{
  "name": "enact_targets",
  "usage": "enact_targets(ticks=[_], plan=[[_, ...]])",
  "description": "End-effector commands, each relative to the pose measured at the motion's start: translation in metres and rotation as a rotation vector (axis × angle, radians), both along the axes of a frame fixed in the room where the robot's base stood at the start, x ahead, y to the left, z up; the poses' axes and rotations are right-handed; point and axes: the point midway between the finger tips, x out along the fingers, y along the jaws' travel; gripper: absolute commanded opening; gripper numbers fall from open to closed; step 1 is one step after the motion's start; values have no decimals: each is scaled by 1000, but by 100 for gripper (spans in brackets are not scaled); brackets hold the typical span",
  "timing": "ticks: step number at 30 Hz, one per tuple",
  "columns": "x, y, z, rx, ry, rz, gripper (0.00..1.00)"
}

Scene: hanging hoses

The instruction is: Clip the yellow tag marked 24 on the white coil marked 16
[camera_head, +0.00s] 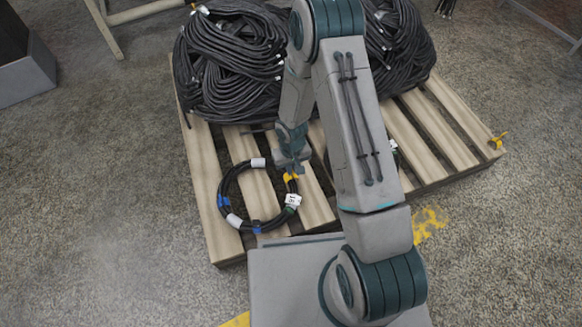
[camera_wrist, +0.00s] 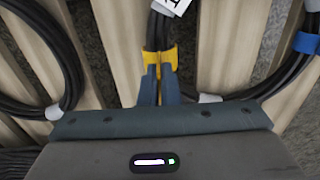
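A coil of black hose (camera_head: 227,184) with white and blue bands lies on the pallet's front left. It carries a white label (camera_head: 293,200), whose marking I cannot read. My gripper (camera_head: 292,170) reaches down to the coil's upper right side. A yellow tag (camera_head: 291,177) is at its fingertips. In the wrist view, my gripper (camera_wrist: 159,75) has its two fingers close together on the yellow tag (camera_wrist: 158,58), which sits around the black hose strands (camera_wrist: 162,28). The number on the tag does not show. The white label's edge (camera_wrist: 172,5) is just beyond.
Large bundles of black hose (camera_head: 228,65) fill the back of the wooden pallet (camera_head: 222,240). Another yellow tag (camera_head: 498,140) is at the pallet's right corner. My arm hides part of the pallet's middle. A grey bin (camera_head: 25,75) stands far left; the left floor is clear.

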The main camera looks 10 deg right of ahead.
Motion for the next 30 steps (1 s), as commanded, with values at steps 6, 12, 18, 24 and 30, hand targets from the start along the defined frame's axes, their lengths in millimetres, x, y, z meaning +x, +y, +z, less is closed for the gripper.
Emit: enact_targets(ticks=[6,12,18,24,30], plan=[[0,0,0,0,0,0,0],[0,0,0,0,0,0,0],[0,0,-4,0,0,0,0],[0,0,-10,0,0,0,0],[0,0,-16,0,0,0,0]])
